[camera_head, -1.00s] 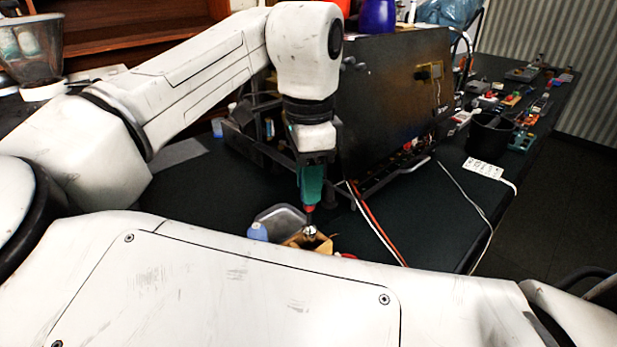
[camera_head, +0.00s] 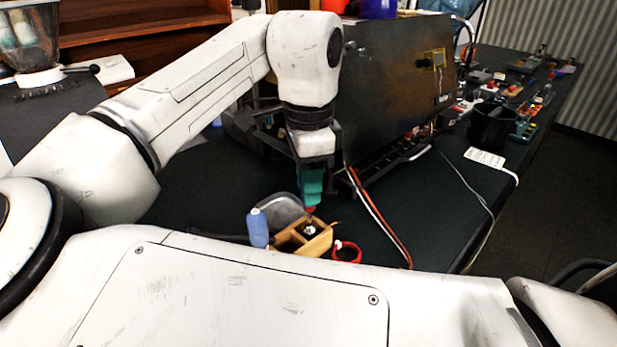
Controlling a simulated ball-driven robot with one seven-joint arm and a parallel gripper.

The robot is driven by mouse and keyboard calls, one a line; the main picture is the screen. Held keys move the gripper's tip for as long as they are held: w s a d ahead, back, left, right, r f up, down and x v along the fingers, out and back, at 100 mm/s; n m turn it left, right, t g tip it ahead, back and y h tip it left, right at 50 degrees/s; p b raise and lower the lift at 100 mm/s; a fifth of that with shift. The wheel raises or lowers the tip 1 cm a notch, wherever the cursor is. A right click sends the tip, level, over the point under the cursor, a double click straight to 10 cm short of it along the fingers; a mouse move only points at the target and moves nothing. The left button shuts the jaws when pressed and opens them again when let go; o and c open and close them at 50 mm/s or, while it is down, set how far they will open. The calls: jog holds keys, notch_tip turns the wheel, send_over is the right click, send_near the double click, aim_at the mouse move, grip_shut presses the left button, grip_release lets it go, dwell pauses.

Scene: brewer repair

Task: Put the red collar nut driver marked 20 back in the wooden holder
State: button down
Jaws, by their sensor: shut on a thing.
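My gripper (camera_head: 310,166) points down, shut on the green handle of the nut driver (camera_head: 311,187). The driver hangs upright, with a red collar below the handle and a shiny metal socket at its lower end. The wooden holder (camera_head: 318,244) is a small light box with open compartments on the dark bench. The socket end is at the holder's top, over or in a compartment; I cannot tell how deep it is. The marking 20 cannot be read from here.
A blue bottle (camera_head: 257,228) and a grey metal dish (camera_head: 283,209) stand left of and behind the holder. A red ring-shaped item (camera_head: 346,251) is right of it. The dark brewer panel (camera_head: 395,100) rises behind, with red and white cables (camera_head: 375,212) nearby.

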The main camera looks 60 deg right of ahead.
jog(key=shift+f, duration=0.8)
jog(key=shift+c, duration=1.8)
grip_release()
notch_tip(320, 180, up, 7)
jog(key=p, duration=0.7)
jog(key=shift+s, duration=0.1)
